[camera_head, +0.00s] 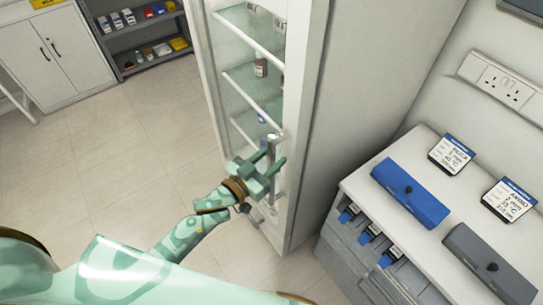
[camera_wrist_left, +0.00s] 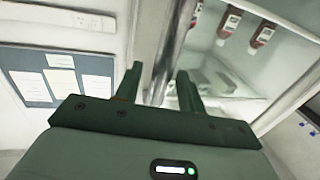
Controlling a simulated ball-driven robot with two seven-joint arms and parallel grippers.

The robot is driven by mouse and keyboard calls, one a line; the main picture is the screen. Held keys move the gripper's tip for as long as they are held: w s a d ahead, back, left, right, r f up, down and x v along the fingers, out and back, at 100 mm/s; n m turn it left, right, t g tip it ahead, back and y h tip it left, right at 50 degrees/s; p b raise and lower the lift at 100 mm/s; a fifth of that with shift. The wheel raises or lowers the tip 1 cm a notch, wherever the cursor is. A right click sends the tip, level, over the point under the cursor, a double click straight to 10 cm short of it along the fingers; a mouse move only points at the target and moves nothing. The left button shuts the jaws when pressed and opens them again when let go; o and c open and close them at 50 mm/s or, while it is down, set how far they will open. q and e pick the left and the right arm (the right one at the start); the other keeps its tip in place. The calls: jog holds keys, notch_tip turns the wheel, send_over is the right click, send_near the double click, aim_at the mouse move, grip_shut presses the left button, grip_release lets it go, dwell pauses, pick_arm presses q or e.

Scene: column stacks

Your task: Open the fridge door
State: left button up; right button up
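The fridge (camera_head: 305,110) is a tall white cabinet with a glass front, and glass shelves with a few small bottles show inside it. The fridge door (camera_head: 228,75) looks closed. Its upright metal handle (camera_head: 271,150) is partly hidden by my left gripper (camera_head: 267,161). In the left wrist view the handle (camera_wrist_left: 172,45) runs between the two dark green fingers of the left gripper (camera_wrist_left: 158,85). The fingers are apart, with a gap visible beside the bar. My right gripper is not in view.
A white-topped counter (camera_head: 375,205) at the right holds a blue case (camera_head: 410,193), a grey case (camera_head: 490,264) and two label cards. Open tiled floor (camera_head: 130,130) lies left of the fridge. A grey shelf unit (camera_head: 127,70) and white cupboard (camera_head: 40,60) stand behind.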

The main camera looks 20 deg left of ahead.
pick_arm(q)
jog(key=shift+w+d, duration=0.15)
jog(key=shift+w, duration=0.15)
grip_shut()
